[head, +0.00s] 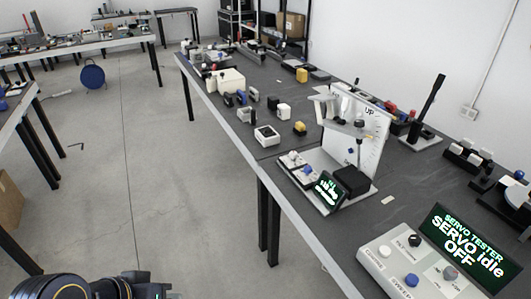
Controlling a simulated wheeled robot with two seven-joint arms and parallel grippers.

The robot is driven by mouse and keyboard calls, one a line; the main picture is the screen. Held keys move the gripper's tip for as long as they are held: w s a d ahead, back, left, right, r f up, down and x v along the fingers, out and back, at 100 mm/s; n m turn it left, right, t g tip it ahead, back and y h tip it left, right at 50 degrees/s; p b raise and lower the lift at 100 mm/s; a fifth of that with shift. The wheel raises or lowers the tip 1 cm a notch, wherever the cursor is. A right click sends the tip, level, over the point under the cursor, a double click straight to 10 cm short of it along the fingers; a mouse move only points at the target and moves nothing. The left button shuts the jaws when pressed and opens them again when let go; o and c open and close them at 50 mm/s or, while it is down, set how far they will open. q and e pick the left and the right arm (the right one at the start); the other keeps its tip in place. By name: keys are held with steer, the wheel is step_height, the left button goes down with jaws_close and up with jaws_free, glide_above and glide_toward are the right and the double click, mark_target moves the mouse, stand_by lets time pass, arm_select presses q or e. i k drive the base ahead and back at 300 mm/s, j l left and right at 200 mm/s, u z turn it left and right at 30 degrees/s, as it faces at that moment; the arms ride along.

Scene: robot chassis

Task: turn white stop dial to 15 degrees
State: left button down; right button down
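A light grey servo tester box (372,257) lies at the near right of the dark bench. Its tilted screen (466,247) reads "SERVO TESTER", "SERVO idle" and "OFF". A small white dial (384,251) is on its top at the left. The dial's marks and angle are too small to read. Part of my arm shows at the bottom left, apart from the bench. No gripper fingers are in view.
Behind the tester stands a white upright panel (372,125) marked "UP", with a smaller control box (317,197) and screen in front. A black lever (427,110) stands to its right. Small blocks and parts lie farther back. Open floor (150,190) lies left of the bench.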

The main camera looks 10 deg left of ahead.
mark_target(293, 154)
steer(key=i+j, duration=0.55)
steer(key=i+j+z, duration=0.15)
steer(key=i+j, duration=0.9)
steer(key=j, duration=0.25)
steer(key=l+z, duration=0.05)
